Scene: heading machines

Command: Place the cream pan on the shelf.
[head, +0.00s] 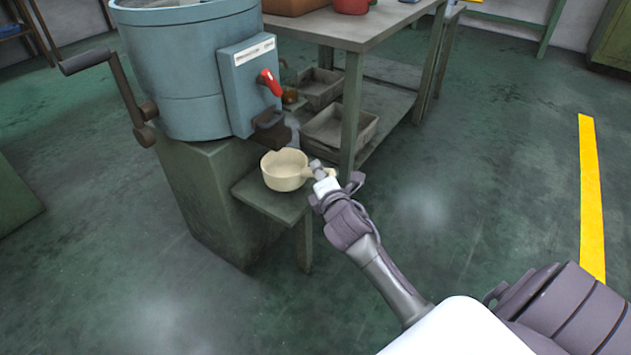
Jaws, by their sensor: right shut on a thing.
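The cream pan (285,170) is a small, round, pale cream pan with a short handle on its right side. It is upright, over or on the small green shelf (268,204) that juts from the machine's base; I cannot tell whether it touches the shelf. My right gripper (322,177) comes in from the lower right and is shut on the pan's handle. The fingers hide part of the handle. My left gripper is not in view.
Floor at right is clear.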

